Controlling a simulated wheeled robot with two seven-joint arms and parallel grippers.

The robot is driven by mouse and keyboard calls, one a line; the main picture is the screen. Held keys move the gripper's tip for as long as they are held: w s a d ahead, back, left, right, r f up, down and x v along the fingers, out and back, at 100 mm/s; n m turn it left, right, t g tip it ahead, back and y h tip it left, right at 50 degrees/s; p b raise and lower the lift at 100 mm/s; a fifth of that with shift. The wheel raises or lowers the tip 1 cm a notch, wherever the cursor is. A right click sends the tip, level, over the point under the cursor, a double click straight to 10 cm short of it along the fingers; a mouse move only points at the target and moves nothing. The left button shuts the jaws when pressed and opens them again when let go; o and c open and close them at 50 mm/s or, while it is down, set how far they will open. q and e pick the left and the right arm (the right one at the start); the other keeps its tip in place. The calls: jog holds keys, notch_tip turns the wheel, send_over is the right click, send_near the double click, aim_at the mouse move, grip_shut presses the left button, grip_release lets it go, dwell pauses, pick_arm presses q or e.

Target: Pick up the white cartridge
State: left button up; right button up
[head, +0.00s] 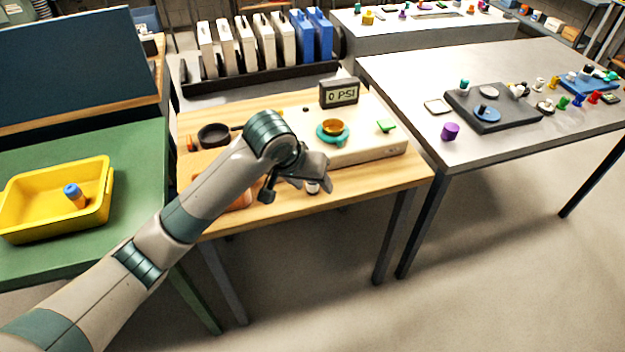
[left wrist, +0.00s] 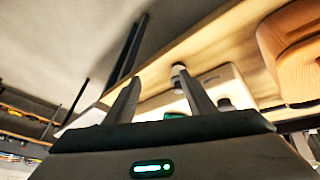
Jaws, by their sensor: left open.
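A small white cylinder with a dark part, which looks like the white cartridge (head: 312,187), stands near the front edge of the wooden table (head: 400,181). My left gripper (head: 318,172) is just above and beside it in the head view and hides part of it. In the left wrist view the white cartridge (left wrist: 178,69) shows beyond the tip of the right-hand finger. My left gripper (left wrist: 158,80) is open with nothing between its fingers. My right gripper is not in view.
Behind the gripper stands a white pump box (head: 370,150) with a gold-and-teal fitting (head: 333,130) and a "0 PSI" display (head: 340,93). An orange-brown block (head: 210,165) lies left. A yellow tray (head: 35,220) holds a blue-capped piece (head: 75,195) on the green table.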

pick_arm(q)
notch_tip(320, 180, up, 8)
jog(key=w+a+y, duration=0.2)
jog(key=shift+a+r, duration=0.15)
jog(key=shift+r, duration=0.05)
jog(key=shift+f, duration=0.1)
